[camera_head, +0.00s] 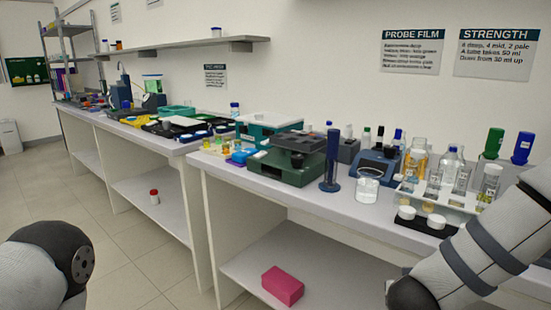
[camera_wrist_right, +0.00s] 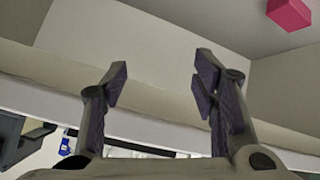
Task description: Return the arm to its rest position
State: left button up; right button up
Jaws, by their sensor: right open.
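My right arm (camera_head: 485,245) comes in from the right in the head view, in front of the right end of the bench (camera_head: 240,186). Its gripper is out of the frame there. In the right wrist view my right gripper (camera_wrist_right: 160,85) shows with its two fingers wide apart and nothing between them. The pale bench edge runs across behind the fingers. My left arm (camera_head: 50,262) shows only as a rounded grey link at the lower left of the head view, and its gripper is outside the frame.
A pink block (camera_head: 283,286) lies on the lower shelf, and shows in the wrist view (camera_wrist_right: 290,12). A beaker (camera_head: 367,186), a blue cylinder (camera_head: 330,160) and a tube rack (camera_head: 447,205) stand near the right arm. A red-capped jar (camera_head: 154,197) stands on the left lower shelf.

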jog(key=s+a+f+n+g+y, duration=0.2)
jog(key=s+a+f+y, duration=0.15)
jog(key=s+f, duration=0.75)
jog(key=s+a+f+g+y, duration=0.1)
jog(key=s+f+g, duration=0.2)
jog(key=s, duration=1)
jog(key=s+a+f+n+g+y, duration=0.1)
jog(key=s+f+g, duration=0.3)
jog(key=s, duration=0.8)
jog(key=shift+s+a+f+g, duration=0.2)
jog(key=shift+s+f+g, duration=0.1)
jog(key=shift+s+f, duration=0.15)
